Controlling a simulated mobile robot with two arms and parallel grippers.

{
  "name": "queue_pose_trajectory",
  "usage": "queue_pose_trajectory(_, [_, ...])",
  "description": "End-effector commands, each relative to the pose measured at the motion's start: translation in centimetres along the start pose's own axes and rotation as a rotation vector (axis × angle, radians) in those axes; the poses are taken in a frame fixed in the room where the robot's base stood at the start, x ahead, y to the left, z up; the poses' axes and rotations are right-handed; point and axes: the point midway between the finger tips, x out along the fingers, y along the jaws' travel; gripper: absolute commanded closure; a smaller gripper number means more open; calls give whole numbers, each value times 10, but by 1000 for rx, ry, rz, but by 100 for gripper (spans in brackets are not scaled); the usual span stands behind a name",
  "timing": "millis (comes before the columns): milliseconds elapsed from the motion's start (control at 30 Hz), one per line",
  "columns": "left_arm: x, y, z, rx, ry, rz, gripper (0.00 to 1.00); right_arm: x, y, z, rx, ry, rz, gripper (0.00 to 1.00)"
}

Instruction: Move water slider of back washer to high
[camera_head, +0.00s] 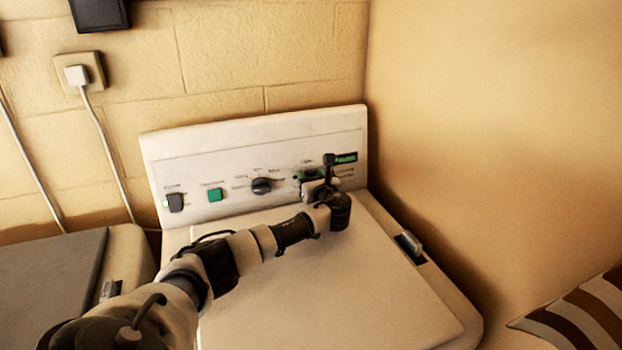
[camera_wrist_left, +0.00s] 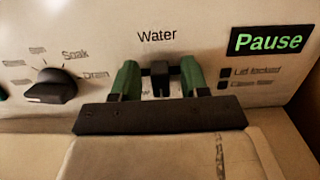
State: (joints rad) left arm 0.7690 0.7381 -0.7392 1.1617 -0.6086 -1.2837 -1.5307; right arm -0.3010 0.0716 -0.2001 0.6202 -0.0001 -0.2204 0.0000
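The white washer (camera_head: 252,141) stands against the wall with its control panel facing me. In the left wrist view, the black water slider (camera_wrist_left: 160,72) sits below the word "Water". My left gripper (camera_wrist_left: 159,66) is at the panel with one green finger on each side of the slider. A gap shows between each finger and the slider, so the gripper looks open. In the head view, my left gripper (camera_head: 311,177) reaches the right part of the panel and mostly hides the slider. The slider's exact setting is hard to read. My right gripper is not in view.
A black dial (camera_head: 262,186) and a green button (camera_head: 215,195) are left of my gripper. The lit Pause display (camera_wrist_left: 268,41) is right of it. A plain wall (camera_head: 490,110) stands close on the right. Another machine (camera_head: 50,275) is at lower left.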

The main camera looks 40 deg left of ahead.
Motion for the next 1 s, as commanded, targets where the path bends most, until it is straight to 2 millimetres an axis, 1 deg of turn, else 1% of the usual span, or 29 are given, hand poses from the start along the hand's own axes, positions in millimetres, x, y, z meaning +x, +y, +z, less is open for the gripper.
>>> queue_pose_trajectory(33, [0, 0, 0, 0, 0, 0, 61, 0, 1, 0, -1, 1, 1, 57])
queue_pose_trajectory(200, [0, 0, 0, 0, 0, 0, 88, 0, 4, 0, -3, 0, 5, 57])
queue_pose_trajectory(300, [0, 0, 0, 0, 0, 0, 100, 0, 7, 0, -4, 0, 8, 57])
queue_pose_trajectory(500, [0, -1, -1, 0, 0, 0, 100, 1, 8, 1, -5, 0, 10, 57])
queue_pose_trajectory(567, [0, -6, -2, -1, 0, 0, 100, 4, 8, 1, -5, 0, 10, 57])
queue_pose_trajectory(700, [0, -26, -2, -3, 0, 1, 100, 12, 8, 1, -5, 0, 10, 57])
queue_pose_trajectory(800, [0, -34, -1, -2, -1, 1, 100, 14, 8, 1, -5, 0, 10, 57])
queue_pose_trajectory(1000, [-1, -35, 1, -1, -2, -3, 100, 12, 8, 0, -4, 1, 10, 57])
